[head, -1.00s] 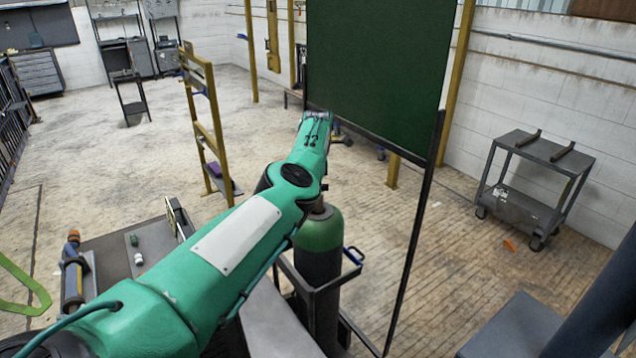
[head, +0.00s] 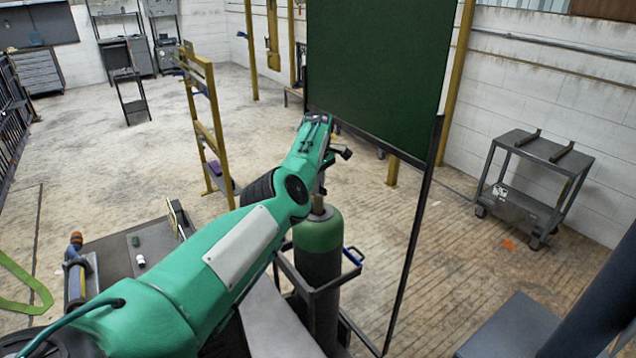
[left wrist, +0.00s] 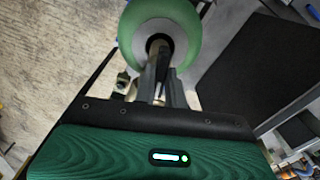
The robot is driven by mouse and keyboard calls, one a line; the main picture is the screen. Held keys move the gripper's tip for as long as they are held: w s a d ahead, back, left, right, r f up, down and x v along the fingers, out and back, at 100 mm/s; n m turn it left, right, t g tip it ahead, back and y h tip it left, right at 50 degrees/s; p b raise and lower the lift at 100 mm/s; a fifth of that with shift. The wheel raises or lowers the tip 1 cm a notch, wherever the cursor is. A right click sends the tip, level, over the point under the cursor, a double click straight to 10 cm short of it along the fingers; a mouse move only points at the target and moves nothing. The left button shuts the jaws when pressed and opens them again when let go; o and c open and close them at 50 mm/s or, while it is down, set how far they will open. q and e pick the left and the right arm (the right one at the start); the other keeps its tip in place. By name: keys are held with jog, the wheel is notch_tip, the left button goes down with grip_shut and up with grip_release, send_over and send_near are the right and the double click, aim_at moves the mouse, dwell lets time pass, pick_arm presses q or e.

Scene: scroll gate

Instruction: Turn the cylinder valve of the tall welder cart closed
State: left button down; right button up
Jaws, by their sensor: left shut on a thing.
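The gas cylinder (head: 319,236) stands upright in the tall welder cart (head: 310,283), with a green shoulder and a dark body. My left gripper (head: 320,190) is right above its top, mostly hidden behind my own forearm. In the left wrist view, the green cylinder shoulder (left wrist: 188,30) is at the top centre. My left gripper's fingers (left wrist: 159,58) reach to the middle of the cylinder top and are shut on the cylinder valve, which they mostly hide. How far the valve is turned cannot be seen. My right gripper is not in view.
A dark green welding screen (head: 375,70) stands just behind and right of the cylinder. A grey wheeled cart (head: 530,185) is by the right wall. A yellow frame (head: 207,120) stands left of my arm. A bench (head: 115,250) is at lower left. Floor between is open.

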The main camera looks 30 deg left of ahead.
pick_arm(q)
jog(key=m+p, duration=0.1)
jog(key=m, duration=0.4)
jog(key=shift+r+m, duration=0.15)
jog(key=shift+m, duration=0.25)
jog(key=m, duration=0.6)
jog(key=shift+p, duration=0.4)
jog(key=m, duration=0.4)
jog(key=shift+m, duration=0.4)
jog(key=shift+w+m, duration=0.1)
jog(key=shift+m, duration=2.2)
jog(key=c, duration=1.5)
grip_release()
jog(key=shift+o, duration=0.2)
